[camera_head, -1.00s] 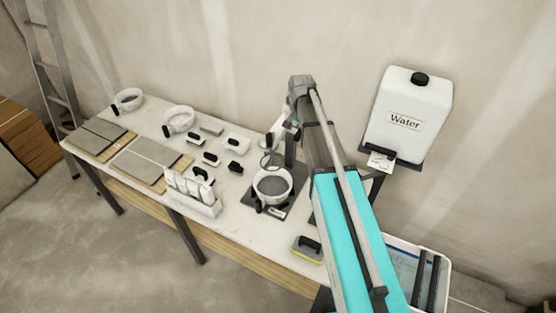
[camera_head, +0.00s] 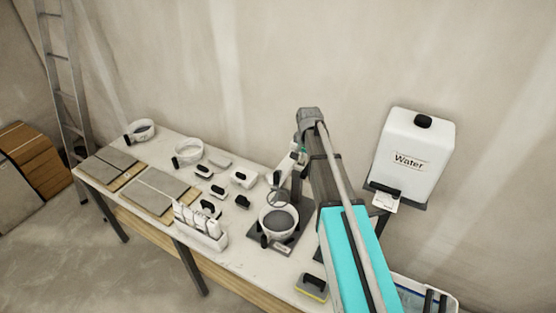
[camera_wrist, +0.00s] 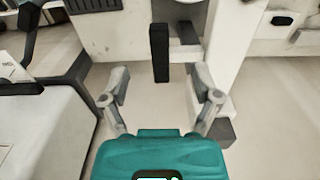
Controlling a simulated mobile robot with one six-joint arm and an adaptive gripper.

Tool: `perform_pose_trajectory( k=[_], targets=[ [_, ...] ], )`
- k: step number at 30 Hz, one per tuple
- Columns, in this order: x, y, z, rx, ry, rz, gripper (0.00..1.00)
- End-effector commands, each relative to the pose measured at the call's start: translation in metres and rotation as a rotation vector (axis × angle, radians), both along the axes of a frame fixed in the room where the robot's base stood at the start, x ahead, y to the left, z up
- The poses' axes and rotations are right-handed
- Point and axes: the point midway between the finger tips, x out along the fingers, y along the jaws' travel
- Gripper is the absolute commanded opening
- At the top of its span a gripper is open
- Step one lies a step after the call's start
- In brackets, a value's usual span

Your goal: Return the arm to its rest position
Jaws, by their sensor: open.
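My arm rises in the head view, and its end reaches over the right part of the worktable (camera_head: 150,137). My gripper (camera_wrist: 163,92) shows in the wrist view with its two fingers spread apart and nothing held between them. A dark upright bar (camera_wrist: 159,52) stands beyond the gap between the fingers; I cannot tell how far off it is. In the head view the fingertips are mostly hidden by my own arm.
A bowl (camera_head: 278,222) stands on a dark scale plate beside my arm. The water canister (camera_head: 413,150) hangs on the wall at right. Tiles (camera_head: 152,190), a white rack (camera_head: 201,230), several black-handled tools and a yellow-edged sponge float (camera_head: 312,287) lie on the table. A ladder (camera_head: 62,80) leans at left.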

Motion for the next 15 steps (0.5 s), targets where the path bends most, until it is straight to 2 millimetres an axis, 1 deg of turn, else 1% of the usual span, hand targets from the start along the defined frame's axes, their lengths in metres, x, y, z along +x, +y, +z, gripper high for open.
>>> perform_pose_trajectory(
  k=[5, 8, 11, 15],
  targets=[
    [-0.001, 0.000, -0.001, 0.000, 0.000, 0.001, 0.80],
    [-0.006, 0.000, -0.005, 0.000, 0.000, 0.010, 0.80],
    [-0.016, 0.000, -0.012, 0.000, 0.000, 0.032, 0.80],
    [-0.039, 0.000, -0.029, 0.000, 0.000, 0.083, 0.80]
  ],
)
